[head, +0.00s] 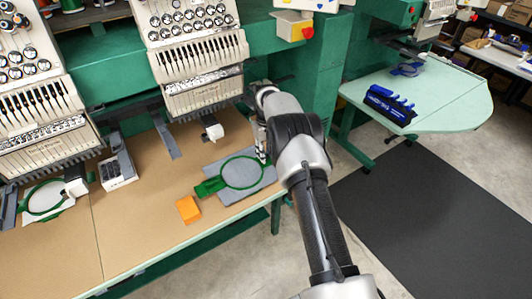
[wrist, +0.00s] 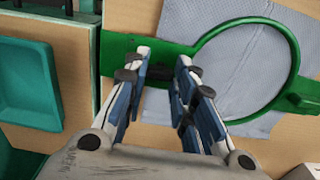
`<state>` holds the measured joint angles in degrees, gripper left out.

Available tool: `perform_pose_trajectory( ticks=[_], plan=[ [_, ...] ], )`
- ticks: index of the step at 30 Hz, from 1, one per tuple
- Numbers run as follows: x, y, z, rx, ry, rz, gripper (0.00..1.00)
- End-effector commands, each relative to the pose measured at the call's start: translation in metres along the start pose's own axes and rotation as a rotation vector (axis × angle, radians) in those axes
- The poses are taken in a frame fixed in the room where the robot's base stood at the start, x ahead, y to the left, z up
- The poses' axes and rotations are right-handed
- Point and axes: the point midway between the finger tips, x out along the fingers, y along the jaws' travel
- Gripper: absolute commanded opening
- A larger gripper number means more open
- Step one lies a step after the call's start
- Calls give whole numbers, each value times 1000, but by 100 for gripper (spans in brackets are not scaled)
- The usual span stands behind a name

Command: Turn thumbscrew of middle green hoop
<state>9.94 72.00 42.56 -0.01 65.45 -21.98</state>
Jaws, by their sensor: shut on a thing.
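The middle green hoop (head: 243,188) lies on grey fabric (head: 266,183) on the tan table, and its ring fills the right of the wrist view (wrist: 294,68). A green bar runs from the ring to the left in the wrist view. My gripper (head: 262,157) reaches down at the hoop's upper right edge in the head view. The thumbscrew itself is mostly hidden by the fingers.
An orange block (head: 188,209) lies left of the hoop near the table's front edge. Another green hoop (head: 45,197) is at the far left. An embroidery machine head (head: 203,75) hangs over the table behind. A teal tray (wrist: 25,80) shows in the wrist view.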

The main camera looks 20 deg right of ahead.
Motion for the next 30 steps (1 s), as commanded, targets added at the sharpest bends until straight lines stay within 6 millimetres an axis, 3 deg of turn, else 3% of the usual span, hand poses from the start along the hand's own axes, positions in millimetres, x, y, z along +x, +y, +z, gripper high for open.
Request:
perform_pose_trajectory(
  ticks=[9, 20, 25, 30],
  plan=[
    [0, 0, 0, -1, 0, 0, 44],
    [-3, 0, 0, -1, 1, 0, 45],
    [-25, 0, -1, -1, 4, 2, 45],
    [-62, 0, -1, -1, 5, 2, 45]
  ],
)
